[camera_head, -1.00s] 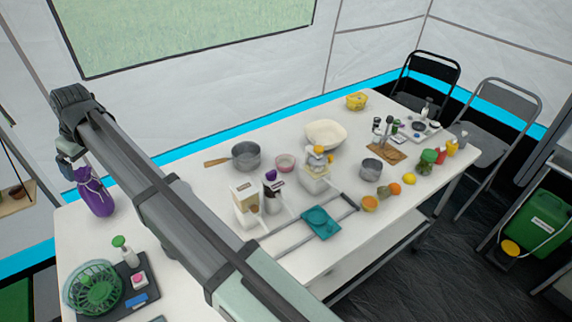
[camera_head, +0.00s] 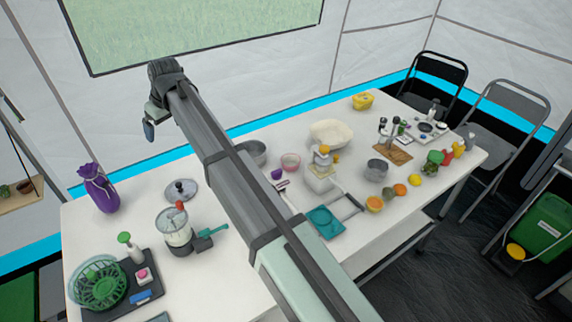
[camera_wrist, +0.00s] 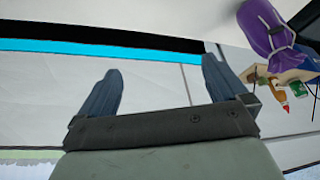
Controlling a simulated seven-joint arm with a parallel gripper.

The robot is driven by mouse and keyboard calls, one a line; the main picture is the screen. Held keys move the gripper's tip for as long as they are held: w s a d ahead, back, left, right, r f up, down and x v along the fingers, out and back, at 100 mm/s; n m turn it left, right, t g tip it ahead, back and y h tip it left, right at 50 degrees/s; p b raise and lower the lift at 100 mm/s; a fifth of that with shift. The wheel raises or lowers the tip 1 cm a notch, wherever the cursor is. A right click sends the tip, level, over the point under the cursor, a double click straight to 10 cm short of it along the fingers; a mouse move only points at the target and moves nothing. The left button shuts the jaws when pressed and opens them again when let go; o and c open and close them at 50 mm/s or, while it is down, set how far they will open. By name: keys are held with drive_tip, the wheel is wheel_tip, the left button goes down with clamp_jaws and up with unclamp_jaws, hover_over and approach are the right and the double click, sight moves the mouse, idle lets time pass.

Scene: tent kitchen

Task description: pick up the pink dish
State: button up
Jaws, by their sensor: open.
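The pink dish (camera_head: 290,162) is a small round bowl on the white table. It stands between a grey pot and a cream bowl, close to the right side of my arm in the head view. My gripper (camera_head: 150,130) is high beyond the far left part of the table, well away from the dish. In the wrist view my gripper (camera_wrist: 161,75) has its two dark fingers wide apart with nothing between them. The dish is not in the wrist view.
My arm crosses above the table and hides part of the grey pot (camera_head: 254,150). A juicer (camera_head: 319,172), cream bowl (camera_head: 330,133) and teal tray (camera_head: 326,222) stand near the dish.

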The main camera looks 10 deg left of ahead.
drive_tip(key=w+d+f+m, duration=0.2)
drive_tip(key=w+d, duration=0.8)
drive_tip(key=d, duration=0.1)
drive_tip(key=h, duration=0.3)
hover_over(291, 158)
drive_tip(key=w+a, duration=0.1)
drive_tip(key=a, duration=0.2)
wheel_tip(291, 158, down, 4)
drive_tip(key=s+d+f+n+g+h, duration=0.1)
drive_tip(key=s+d+n+g, duration=0.2)
drive_tip(key=n, duration=1.2)
drive_tip(key=shift+t, duration=0.6)
drive_tip(key=f, duration=0.9)
drive_tip(key=s+f, duration=0.1)
drive_tip(key=f, duration=0.3)
drive_tip(key=shift+d+f, duration=0.15)
drive_tip(key=shift+d, duration=0.05)
drive_tip(key=shift+c, duration=0.4)
